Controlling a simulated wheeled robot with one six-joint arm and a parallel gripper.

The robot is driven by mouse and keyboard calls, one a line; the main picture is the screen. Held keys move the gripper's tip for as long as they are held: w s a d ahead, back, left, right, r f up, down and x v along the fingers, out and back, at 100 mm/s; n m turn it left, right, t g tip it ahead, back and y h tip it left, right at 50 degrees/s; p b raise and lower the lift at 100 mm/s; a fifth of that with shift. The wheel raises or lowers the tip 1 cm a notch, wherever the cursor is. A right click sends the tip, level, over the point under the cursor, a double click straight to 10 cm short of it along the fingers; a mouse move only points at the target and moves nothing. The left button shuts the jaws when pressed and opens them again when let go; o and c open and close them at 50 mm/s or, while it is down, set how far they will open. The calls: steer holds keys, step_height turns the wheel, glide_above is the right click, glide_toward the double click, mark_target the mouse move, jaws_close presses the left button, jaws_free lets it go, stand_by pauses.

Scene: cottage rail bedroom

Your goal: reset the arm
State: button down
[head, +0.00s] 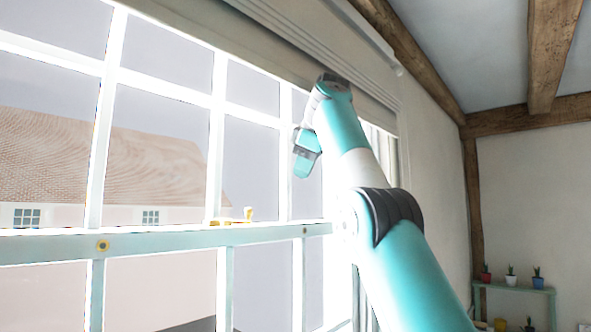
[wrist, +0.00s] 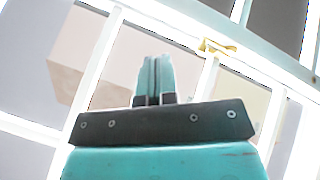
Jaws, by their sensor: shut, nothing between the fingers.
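My gripper (wrist: 154,78) shows in the wrist view with its two teal fingers side by side and together, holding nothing. In the head view my teal and white arm reaches up in front of the window (head: 160,72). The gripper also shows there (head: 303,165), small and pointing down, close to the window panes. Whether it touches the window cannot be told.
A white roller blind (head: 330,50) hangs at the top of the window. A yellow latch (head: 248,214) sits on the window's crossbar; it also shows in the wrist view (wrist: 217,46). A green shelf (head: 515,289) with potted plants stands at the right. Wooden beams (head: 553,55) cross the ceiling.

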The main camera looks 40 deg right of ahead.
stand_by(0.6)
steer(key=s+a+f+g+y+b, duration=0.15)
steer(key=a+f+b, duration=0.25)
steer(key=a+f, duration=0.65)
steer(key=a+f+g+b, duration=0.2)
steer(key=a+f+b, duration=0.35)
steer(key=f, duration=0.95)
steer(key=s+a+f+g+y+b, duration=0.1)
steer(key=s+a+f, duration=0.4)
steer(key=s+f, duration=0.3)
steer(key=s+a+f+g+y+b, duration=0.1)
steer(key=s+a+f+b, duration=0.1)
steer(key=s+a+f, duration=0.3)
steer(key=s+a+f+g+y+b, duration=0.1)
steer(key=s+a+f, duration=0.4)
steer(key=s+f, duration=0.8)
steer(key=shift+f+g+y+b, duration=0.35)
steer(key=shift+f+g+b, duration=0.1)
steer(key=shift+f+b, duration=0.2)
